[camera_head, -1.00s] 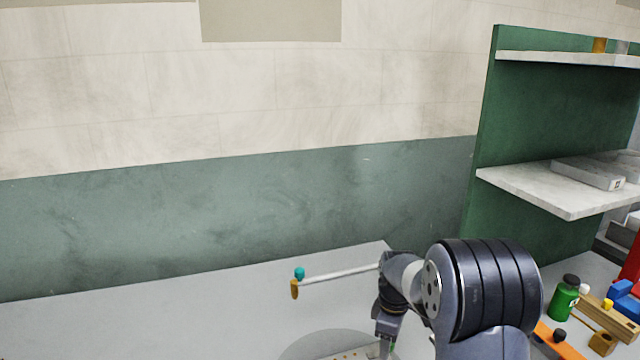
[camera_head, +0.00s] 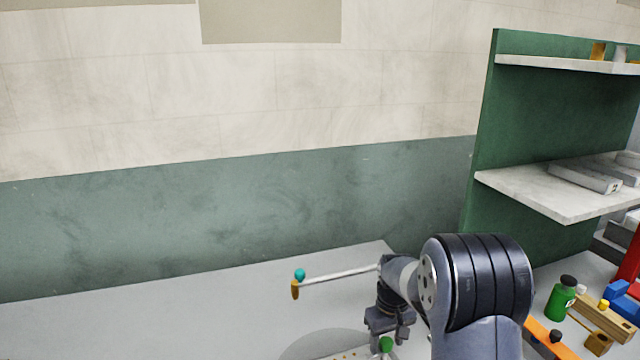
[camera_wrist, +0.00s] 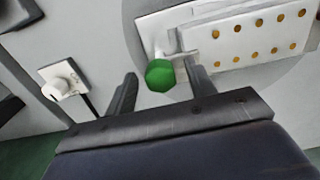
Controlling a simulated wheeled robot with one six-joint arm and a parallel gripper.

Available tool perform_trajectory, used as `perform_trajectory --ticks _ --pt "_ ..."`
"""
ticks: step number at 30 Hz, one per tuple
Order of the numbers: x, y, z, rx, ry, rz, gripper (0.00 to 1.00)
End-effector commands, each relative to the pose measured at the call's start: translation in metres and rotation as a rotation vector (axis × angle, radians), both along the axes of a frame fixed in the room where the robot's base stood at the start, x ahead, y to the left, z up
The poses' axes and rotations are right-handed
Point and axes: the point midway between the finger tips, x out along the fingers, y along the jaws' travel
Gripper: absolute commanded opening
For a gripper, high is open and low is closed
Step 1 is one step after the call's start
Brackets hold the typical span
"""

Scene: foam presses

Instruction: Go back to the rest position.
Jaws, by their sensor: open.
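My gripper (camera_head: 388,333) is open and empty in the head view, low at the centre right above the grey bench. In the wrist view my gripper (camera_wrist: 163,80) has its two dark fingers spread apart. A green knob (camera_wrist: 160,75) shows between and beyond the fingertips; I cannot tell how far below them it lies. In the head view the green knob (camera_head: 386,344) shows just under the fingers. The knob sits by a white plate with several orange dots (camera_wrist: 250,38), on a round grey base, partly cut off by the frame.
A pale rod with a teal ball (camera_head: 300,274) and an orange end reaches left over the bench (camera_head: 150,315). A white fitting (camera_wrist: 62,80) stands at left in the wrist view. A green bottle (camera_head: 561,300) and blocks crowd the right, below a green shelf unit (camera_head: 545,120). The left bench is clear.

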Motion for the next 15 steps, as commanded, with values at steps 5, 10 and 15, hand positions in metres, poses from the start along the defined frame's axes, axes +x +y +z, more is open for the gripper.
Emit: perform_trajectory --ticks 5,10,15 --pt "0.000 0.000 0.002 0.000 0.000 -0.141 0.52" --pt "0.001 0.000 0.019 0.000 -0.006 -0.191 0.52" --pt "0.001 0.000 0.038 0.000 -0.003 -0.188 0.52"
